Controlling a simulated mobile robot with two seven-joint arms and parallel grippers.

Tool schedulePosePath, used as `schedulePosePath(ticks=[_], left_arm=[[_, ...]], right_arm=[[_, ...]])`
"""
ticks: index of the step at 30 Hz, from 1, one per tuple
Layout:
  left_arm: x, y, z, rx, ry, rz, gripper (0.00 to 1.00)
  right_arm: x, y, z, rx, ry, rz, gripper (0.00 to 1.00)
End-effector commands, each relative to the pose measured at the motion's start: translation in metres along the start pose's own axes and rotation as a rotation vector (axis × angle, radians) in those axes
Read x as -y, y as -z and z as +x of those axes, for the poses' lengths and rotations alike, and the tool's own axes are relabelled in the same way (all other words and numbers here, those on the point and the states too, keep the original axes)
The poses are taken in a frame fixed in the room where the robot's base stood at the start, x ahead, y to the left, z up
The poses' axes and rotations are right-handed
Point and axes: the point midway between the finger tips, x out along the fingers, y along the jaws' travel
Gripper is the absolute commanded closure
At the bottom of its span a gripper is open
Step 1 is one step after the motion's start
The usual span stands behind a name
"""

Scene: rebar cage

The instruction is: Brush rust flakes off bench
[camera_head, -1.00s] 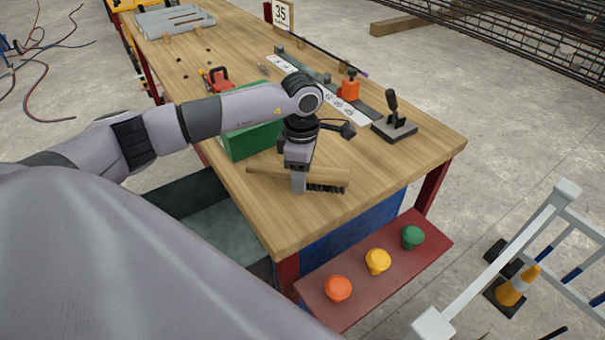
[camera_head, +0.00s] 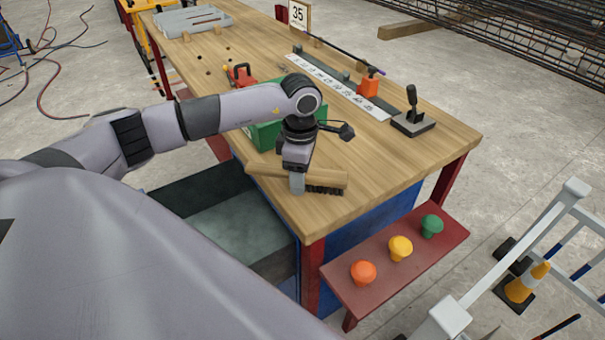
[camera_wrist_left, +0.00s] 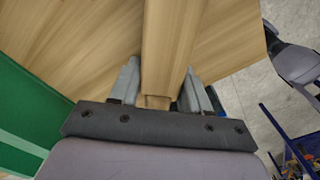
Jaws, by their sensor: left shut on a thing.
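The brush (camera_head: 330,180) has a long pale wooden handle and dark bristles pointing down at its right end. My left gripper (camera_head: 297,186) is shut on the brush's wooden part, and its fingers flank it in the left wrist view (camera_wrist_left: 160,72). The brush is low over the near end of the wooden bench (camera_head: 390,158), with its handle end at the bench's left edge. Whether the bristles touch the top cannot be told. I cannot make out any rust flakes for sure; the small dark spots farther up may be holes. My right gripper is not in view.
A green box (camera_head: 265,133) stands behind the gripper. An open grey bin (camera_head: 215,222) is below the left edge. A red button shelf (camera_head: 380,285) juts out in front.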

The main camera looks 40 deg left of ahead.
Motion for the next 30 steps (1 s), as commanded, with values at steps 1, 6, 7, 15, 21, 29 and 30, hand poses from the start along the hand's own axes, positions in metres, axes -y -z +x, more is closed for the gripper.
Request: schedulePosePath(ticks=[1,6,7,15,21,29,30], left_arm=[[-0.002,0.000,-0.017,0.004,-0.007,-0.002,0.82],[-0.002,0.003,-0.035,0.003,-0.004,-0.005,0.82],[-0.002,0.003,-0.038,0.003,-0.004,-0.006,0.82],[-0.004,0.006,-0.063,0.004,-0.006,-0.011,0.82],[-0.005,0.008,-0.078,0.004,-0.005,-0.015,0.82],[-0.005,0.009,-0.081,0.004,-0.004,-0.015,0.82],[-0.005,0.008,-0.081,0.004,-0.005,-0.015,0.82]], right_arm=[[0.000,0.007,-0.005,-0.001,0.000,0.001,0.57],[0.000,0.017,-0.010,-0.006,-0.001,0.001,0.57],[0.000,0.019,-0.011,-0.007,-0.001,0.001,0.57],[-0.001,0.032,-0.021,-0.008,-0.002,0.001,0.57],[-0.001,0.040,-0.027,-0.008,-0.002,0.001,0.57],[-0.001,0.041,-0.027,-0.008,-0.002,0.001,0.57],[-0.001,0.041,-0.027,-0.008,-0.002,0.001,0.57]])
